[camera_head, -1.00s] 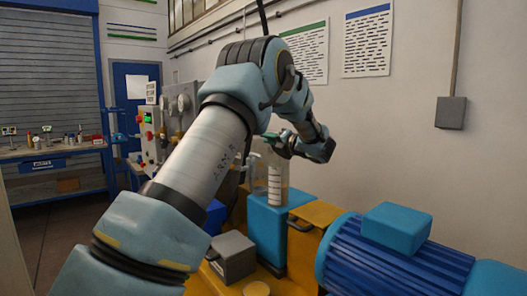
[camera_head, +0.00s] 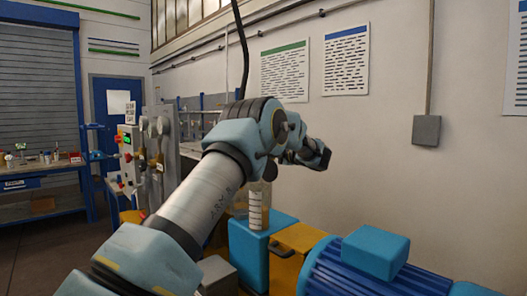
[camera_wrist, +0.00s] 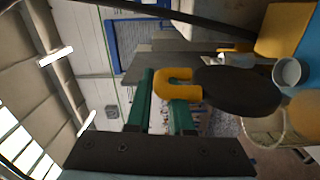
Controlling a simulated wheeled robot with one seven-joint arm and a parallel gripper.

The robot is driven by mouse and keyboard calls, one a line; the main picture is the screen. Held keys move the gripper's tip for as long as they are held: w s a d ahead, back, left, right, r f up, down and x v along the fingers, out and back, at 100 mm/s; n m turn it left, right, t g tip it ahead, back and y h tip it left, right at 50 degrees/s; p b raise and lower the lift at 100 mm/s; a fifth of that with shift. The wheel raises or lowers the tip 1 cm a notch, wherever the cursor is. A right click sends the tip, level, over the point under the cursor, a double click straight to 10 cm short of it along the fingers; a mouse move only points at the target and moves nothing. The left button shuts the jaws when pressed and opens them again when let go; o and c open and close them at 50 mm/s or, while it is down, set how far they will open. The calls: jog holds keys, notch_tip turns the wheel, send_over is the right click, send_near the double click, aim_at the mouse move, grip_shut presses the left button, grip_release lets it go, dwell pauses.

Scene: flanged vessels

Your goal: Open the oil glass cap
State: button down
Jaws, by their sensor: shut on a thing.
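The cap is a dark round disc (camera_wrist: 238,91) with a yellow C-shaped handle (camera_wrist: 184,75) in the wrist view. My gripper (camera_wrist: 164,88) has its two green fingers closed on the handle, and the cap is tilted on edge in the picture. The oil glass (camera_head: 258,208) stands upright on the blue block in the head view, with white graduated bands inside and its top partly behind my arm. In the wrist view a pale round opening (camera_wrist: 290,72) shows beyond the cap, apart from it in the picture.
A blue block (camera_head: 247,250) stands under the glass on a yellow base. A large blue finned motor (camera_head: 345,275) is at the right. A control panel (camera_head: 130,155) with gauges is at the left, and the wall behind is close.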

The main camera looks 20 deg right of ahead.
jog(key=shift+w+d+f, duration=0.15)
jog(key=shift+d+f, duration=0.1)
jog(key=shift+d, duration=0.2)
jog(key=c, duration=1.1)
grip_release()
jog(key=shift+r, duration=0.1)
jog(key=b+v, duration=0.4)
jog(key=v, duration=0.6)
jog(key=shift+s+d, duration=0.2)
jog(key=shift+s, duration=0.15)
